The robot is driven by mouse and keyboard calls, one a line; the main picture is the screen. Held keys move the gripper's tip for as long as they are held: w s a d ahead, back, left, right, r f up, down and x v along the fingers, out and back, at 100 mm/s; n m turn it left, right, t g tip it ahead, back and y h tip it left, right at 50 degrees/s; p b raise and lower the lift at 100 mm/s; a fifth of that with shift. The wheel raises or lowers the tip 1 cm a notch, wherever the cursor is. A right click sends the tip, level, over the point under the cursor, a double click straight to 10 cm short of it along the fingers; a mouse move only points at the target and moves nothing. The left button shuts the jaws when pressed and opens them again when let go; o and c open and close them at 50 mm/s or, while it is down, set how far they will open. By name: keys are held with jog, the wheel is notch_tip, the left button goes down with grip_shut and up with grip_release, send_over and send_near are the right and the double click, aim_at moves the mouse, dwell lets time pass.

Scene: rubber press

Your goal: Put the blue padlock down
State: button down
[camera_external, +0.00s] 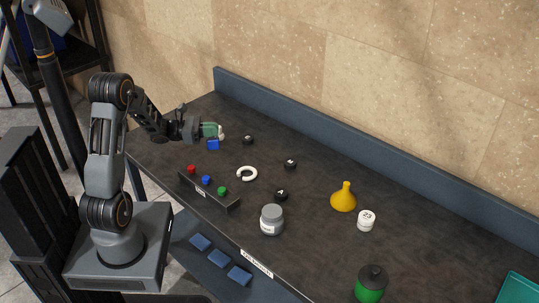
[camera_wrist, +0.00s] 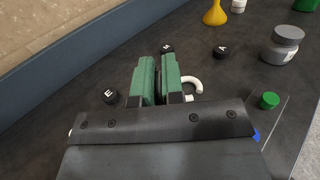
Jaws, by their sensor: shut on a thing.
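My gripper (camera_external: 213,130) has green fingers and is near the far left end of the dark bench. It is shut on the blue padlock (camera_external: 213,145), whose blue body shows just below the fingers in the external view. A small pale part shows by the fingertips. The external view does not make clear whether the padlock touches the bench. In the wrist view the gripper's green fingers (camera_wrist: 158,82) stand close together with a narrow gap. I cannot make out the held padlock there; my gripper's body covers much of the view.
A dark rack (camera_external: 210,191) with red, blue and green pieces stands in front. A white open ring (camera_external: 247,174), black lettered knobs (camera_external: 281,195), a grey jar (camera_external: 271,220) and a yellow funnel (camera_external: 343,198) lie rightward. A raised blue edge (camera_external: 330,125) runs along the back.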

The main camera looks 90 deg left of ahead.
jog(key=w+a+f, duration=0.1)
jog(key=f, duration=0.1)
jog(key=w+a+f, duration=0.1)
jog(key=a+f, duration=0.1)
jog(key=f, duration=0.1)
jog(key=w+a+f+p, duration=0.1)
jog(key=f, duration=0.2)
jog(key=shift+w+a+f, duration=0.1)
jog(key=shift+w+a, duration=0.05)
jog(key=shift+w, duration=0.25)
jog(key=shift+f, duration=0.55)
jog(key=shift+f, duration=0.1)
jog(key=shift+f+b, duration=0.15)
jog(key=shift+b, duration=0.15)
jog(key=c, duration=1.2)
grip_release()
jog(key=shift+c, duration=0.2)
